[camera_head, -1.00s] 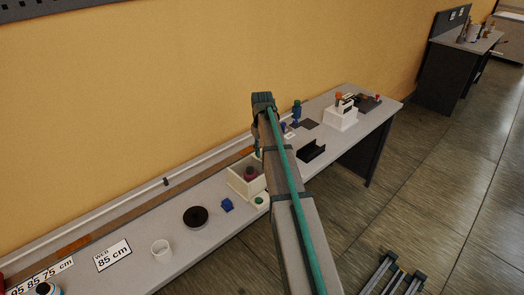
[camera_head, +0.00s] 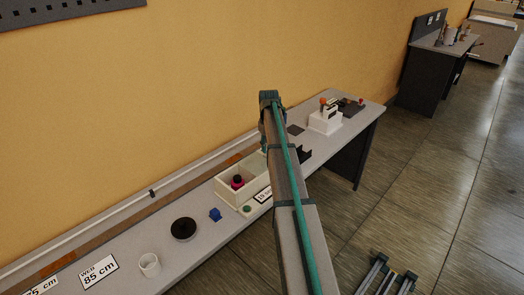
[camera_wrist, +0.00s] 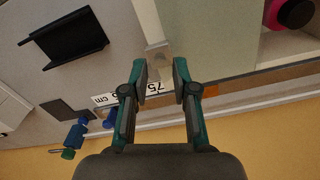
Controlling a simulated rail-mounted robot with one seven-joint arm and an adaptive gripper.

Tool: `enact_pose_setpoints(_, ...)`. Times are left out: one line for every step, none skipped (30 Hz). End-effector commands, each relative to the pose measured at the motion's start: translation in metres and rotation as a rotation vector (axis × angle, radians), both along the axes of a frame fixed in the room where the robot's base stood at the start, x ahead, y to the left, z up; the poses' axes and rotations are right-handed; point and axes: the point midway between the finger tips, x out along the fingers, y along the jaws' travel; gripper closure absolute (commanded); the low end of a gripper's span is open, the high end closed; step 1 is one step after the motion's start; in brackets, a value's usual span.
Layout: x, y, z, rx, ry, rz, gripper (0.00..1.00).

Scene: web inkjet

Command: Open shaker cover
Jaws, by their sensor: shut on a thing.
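The shaker is a cream box (camera_head: 231,198) on the bench, with a pink bottle with a black cap (camera_head: 237,182) inside. The bottle's pink edge also shows at the upper right of the wrist view (camera_wrist: 293,12). In the wrist view a pale translucent panel, seemingly the cover (camera_wrist: 220,40), lies left of the bottle and not over it. My gripper (camera_wrist: 160,80) is shut on a small grey tab, seemingly the cover's handle (camera_wrist: 158,55), at the panel's left end. In the head view my arm hides the box's right end and the grip.
On the bench stand a black disc (camera_head: 184,229), a blue block (camera_head: 215,214), a white cup (camera_head: 149,265) and sign cards (camera_head: 98,271). A black holder (camera_wrist: 75,40) and a blue item with a green end (camera_wrist: 75,138) are left in the wrist view. The wall runs behind.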

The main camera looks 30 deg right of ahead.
Motion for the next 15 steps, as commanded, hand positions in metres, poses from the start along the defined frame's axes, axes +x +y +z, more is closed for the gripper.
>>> enact_pose_setpoints(0.0009, 0.0, 0.0008, -0.001, -0.002, 0.0, 1.0)
enact_pose_setpoints(0.0008, 0.0002, 0.0008, -0.001, -0.003, 0.0, 1.0)
enact_pose_setpoints(0.0007, 0.0004, 0.0008, -0.001, -0.003, 0.0, 1.0)
enact_pose_setpoints(0.0007, 0.0005, 0.0008, -0.001, -0.003, 0.0, 1.0)
enact_pose_setpoints(0.0007, 0.0005, 0.0008, -0.001, -0.003, 0.0, 1.0)
enact_pose_setpoints(0.0007, 0.0006, 0.0008, -0.001, -0.003, 0.0, 1.0)
enact_pose_setpoints(0.0007, 0.0007, 0.0007, -0.001, -0.003, 0.0, 0.67)
enact_pose_setpoints(0.0006, 0.0008, 0.0007, -0.001, -0.003, 0.001, 0.62)
enact_pose_setpoints(0.0006, 0.0009, 0.0006, -0.001, -0.003, 0.001, 0.56)
enact_pose_setpoints(0.0005, 0.0009, 0.0006, -0.001, -0.003, 0.001, 0.51)
enact_pose_setpoints(0.0005, 0.001, 0.0005, -0.001, -0.002, 0.001, 0.47)
enact_pose_setpoints(0.0004, 0.001, 0.0005, 0.0, -0.002, 0.001, 0.47)
enact_pose_setpoints(0.0003, 0.001, 0.0004, 0.0, -0.002, 0.001, 0.47)
enact_pose_setpoints(0.0003, 0.001, 0.0004, 0.0, -0.002, 0.001, 0.47)
enact_pose_setpoints(0.0003, 0.001, 0.0003, 0.0, -0.002, 0.001, 0.47)
